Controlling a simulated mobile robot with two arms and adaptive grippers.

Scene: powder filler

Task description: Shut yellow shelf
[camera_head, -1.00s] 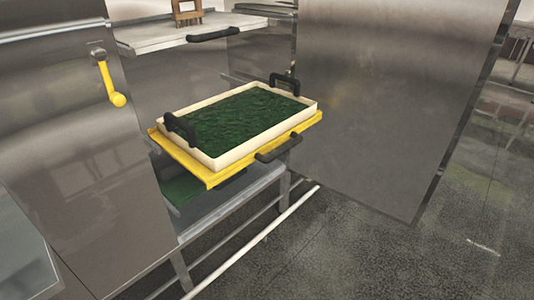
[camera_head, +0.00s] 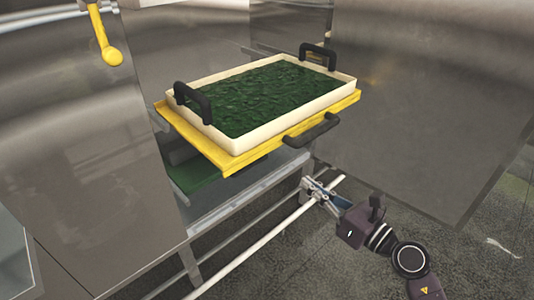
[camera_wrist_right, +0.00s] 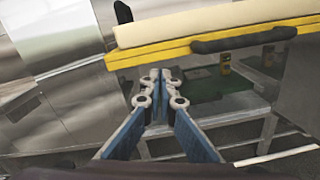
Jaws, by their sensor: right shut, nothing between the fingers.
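The yellow shelf (camera_head: 184,134) is pulled out of the steel machine and carries a cream tray (camera_head: 222,143) filled with dark green material. A black handle (camera_head: 312,131) is on the shelf's front edge. My right gripper (camera_head: 308,184) is shut and empty, below and in front of the shelf, apart from it. In the right wrist view the shut fingertips (camera_wrist_right: 162,75) are below the yellow shelf edge (camera_wrist_right: 150,54), left of the black handle (camera_wrist_right: 245,40). My left gripper is not in view.
A large open steel door (camera_head: 420,90) stands right of the shelf. A yellow lever (camera_head: 103,38) is on the machine's left panel. A metal frame with a pale rail (camera_head: 265,238) runs below the shelf.

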